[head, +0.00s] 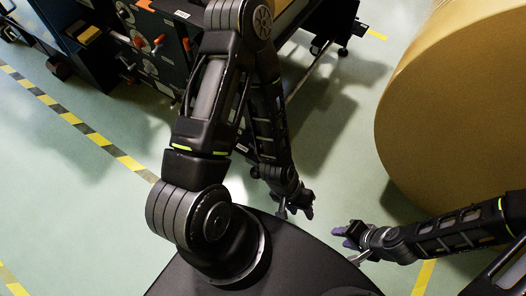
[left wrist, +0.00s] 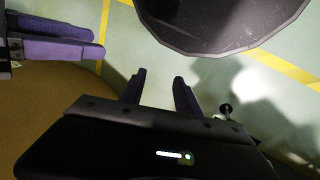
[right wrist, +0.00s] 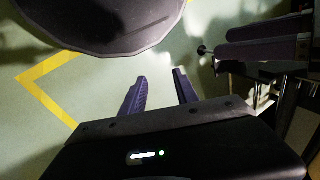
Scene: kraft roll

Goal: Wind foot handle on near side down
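A dark machine (head: 160,62) with several small handles and red knobs stands at the upper left of the head view. I cannot tell which part is the foot handle; my left arm hides some of the machine. A small black ball knob (left wrist: 225,109) shows in the left wrist view, and a similar knob (right wrist: 202,49) in the right wrist view; I cannot tell what they belong to. My left gripper (head: 305,208) is open and empty above the floor, apart from the machine. My right gripper (head: 343,236) is open and empty, close to the left one.
A large kraft paper roll (head: 460,100) stands at the right, close to my right arm. A dark cabinet (head: 75,45) stands at the far left. Yellow and black floor tape (head: 85,130) runs across the left. The green floor (head: 80,200) there is clear.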

